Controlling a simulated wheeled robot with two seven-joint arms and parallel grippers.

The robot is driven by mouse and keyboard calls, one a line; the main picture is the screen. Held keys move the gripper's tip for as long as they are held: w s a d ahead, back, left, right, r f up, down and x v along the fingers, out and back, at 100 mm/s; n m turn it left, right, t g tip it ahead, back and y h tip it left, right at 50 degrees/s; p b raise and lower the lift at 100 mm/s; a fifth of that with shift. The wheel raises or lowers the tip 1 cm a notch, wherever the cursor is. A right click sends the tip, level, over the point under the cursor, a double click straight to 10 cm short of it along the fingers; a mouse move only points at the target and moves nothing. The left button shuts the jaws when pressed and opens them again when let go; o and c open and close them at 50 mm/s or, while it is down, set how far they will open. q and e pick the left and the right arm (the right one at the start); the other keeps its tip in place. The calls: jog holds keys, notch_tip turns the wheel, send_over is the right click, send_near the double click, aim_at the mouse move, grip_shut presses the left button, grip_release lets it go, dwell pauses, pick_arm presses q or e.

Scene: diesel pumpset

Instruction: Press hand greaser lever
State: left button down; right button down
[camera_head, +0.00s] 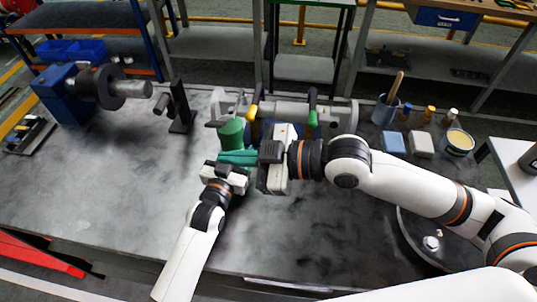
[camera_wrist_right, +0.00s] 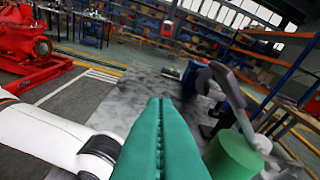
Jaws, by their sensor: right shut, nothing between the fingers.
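A green cylinder (camera_head: 231,134), probably the hand greaser's body, stands near the middle of the bench. It also shows in the right wrist view (camera_wrist_right: 233,156), with a dark curved bar (camera_wrist_right: 236,100) rising behind it; I cannot tell surely whether this is the lever. My right gripper (camera_head: 222,157) reaches in from the right. Its teal fingers are together and empty, close beside the cylinder on its near side; contact cannot be judged. My left gripper (camera_head: 223,172) is just below these fingers; its fingertips are not clear.
A grey pipe assembly (camera_head: 280,110) with yellow and green handles lies behind the grippers. Cups and bottles are at right. The front left bench top (camera_head: 110,190) is clear.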

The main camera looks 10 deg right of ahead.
jog(key=v, duration=0.7)
dwell(0.6)
jog(key=m, duration=0.4)
send_near(221, 123)
jog(key=f, duration=0.2)
jog(key=w+d+r+m+g+y, duration=0.1)
jog(key=w+r+m+g, duration=0.1)
jog(key=w+r+m, duration=0.2)
notch_tip(221, 123, up, 3)
jog(key=shift+d+r+g+y, duration=0.15)
jog(key=shift+d+g+y, duration=0.15)
jog(key=shift+g, duration=0.1)
jog(key=shift+a, duration=0.2)
jog(key=a+f, duration=0.1)
jog(key=a, duration=0.2)
jog(key=a+f, duration=0.2)
jog(key=a, duration=0.1)
jog(key=a+f, duration=0.1)
jog(key=a, duration=0.3)
jog(key=shift+w+f, duration=0.15)
jog(key=shift+f, duration=0.1)
jog(key=shift+s+a+f, duration=0.1)
jog(key=shift+s+f, duration=0.2)
jog(key=shift+f, duration=0.15)
